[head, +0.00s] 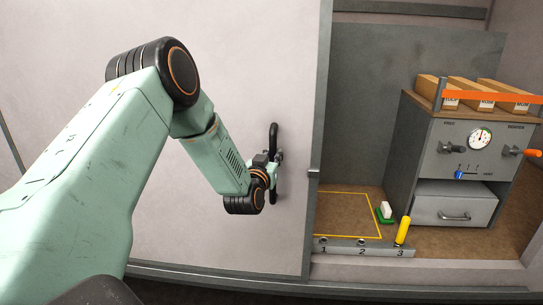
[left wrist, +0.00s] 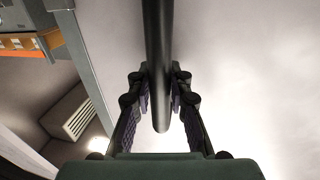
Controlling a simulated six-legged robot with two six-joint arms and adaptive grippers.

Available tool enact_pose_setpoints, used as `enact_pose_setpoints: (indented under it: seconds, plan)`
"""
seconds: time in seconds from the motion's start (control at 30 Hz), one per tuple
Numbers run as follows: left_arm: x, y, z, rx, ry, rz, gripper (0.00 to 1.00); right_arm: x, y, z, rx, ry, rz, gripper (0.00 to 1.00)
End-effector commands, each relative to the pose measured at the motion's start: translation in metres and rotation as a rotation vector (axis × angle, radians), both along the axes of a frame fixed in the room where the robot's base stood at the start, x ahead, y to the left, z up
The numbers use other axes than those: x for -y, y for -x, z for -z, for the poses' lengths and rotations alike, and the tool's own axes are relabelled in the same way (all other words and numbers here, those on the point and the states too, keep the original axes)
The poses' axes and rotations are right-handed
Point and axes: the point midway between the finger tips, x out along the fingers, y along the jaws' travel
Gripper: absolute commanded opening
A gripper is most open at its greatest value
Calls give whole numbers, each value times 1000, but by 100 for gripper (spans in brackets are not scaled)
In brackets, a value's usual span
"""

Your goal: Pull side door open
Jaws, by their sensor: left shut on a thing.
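The side door (head: 245,60) is a large pale panel filling the left and middle of the head view. A black vertical bar handle (head: 274,140) is fixed near its right edge. My left gripper (head: 275,160) is at the handle, partly hidden behind my wrist. In the left wrist view, the two fingers of my left gripper (left wrist: 160,100) are closed on either side of the dark handle bar (left wrist: 158,40), which runs between them. To the right of the door's edge there is an opening into a compartment. My right gripper is not in view.
Inside the opening stands a grey cabinet (head: 460,165) with a gauge, knobs and a drawer (head: 455,206). Wooden boxes (head: 470,90) sit on top. A yellow-outlined floor area (head: 345,214), a green and white block (head: 386,212) and a yellow handle (head: 403,230) are near the front sill.

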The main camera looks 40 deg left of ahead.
Motion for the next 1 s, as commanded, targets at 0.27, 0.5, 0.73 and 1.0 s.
enact_pose_setpoints:
  seconds: [0.27,0.5,0.73,1.0]
  plan:
    - [2,1,3,-6,1,5,21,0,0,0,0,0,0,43]
    - [0,1,1,-3,0,4,42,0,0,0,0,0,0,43]
    - [-2,2,0,-1,-1,3,42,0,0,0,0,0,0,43]
    - [4,17,1,-3,2,2,42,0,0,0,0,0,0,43]
